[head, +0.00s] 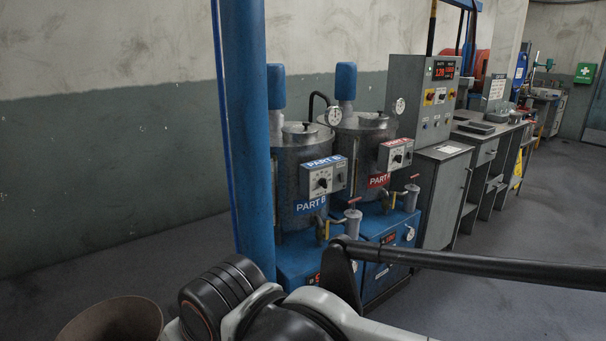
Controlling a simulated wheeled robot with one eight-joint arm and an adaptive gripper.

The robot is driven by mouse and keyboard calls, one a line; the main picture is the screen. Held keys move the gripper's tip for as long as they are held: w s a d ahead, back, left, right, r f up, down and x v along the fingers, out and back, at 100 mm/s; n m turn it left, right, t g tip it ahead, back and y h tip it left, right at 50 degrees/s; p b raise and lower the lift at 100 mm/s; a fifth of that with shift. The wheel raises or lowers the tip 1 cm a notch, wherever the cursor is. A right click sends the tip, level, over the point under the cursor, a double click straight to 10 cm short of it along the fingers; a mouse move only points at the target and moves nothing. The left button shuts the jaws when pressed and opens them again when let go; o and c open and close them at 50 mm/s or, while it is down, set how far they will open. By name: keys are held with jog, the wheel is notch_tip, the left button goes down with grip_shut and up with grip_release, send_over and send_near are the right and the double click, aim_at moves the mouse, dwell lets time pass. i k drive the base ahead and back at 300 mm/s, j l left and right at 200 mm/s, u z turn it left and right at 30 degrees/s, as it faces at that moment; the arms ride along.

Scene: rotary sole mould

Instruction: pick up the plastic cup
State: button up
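My gripper is not in view. Only black and pale grey links of my arm show along the bottom edge, and they hide part of the floor and the foot of the machine behind them.
A blue post (242,150) stands in front of two metal tanks (300,165) on a blue base (385,255). A black bar (470,262) crosses the lower right. A brown round container (105,322) is at bottom left. Grey benches (485,150) stand at right. Floor (130,255) at left is clear.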

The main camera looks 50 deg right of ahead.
aim_at(513, 116)
jog(key=l+z, duration=0.15)
jog(key=z, duration=3.1)
jog(key=i, duration=6.15)
jog(key=i+j+z, duration=0.2)
jog(key=i, duration=0.6)
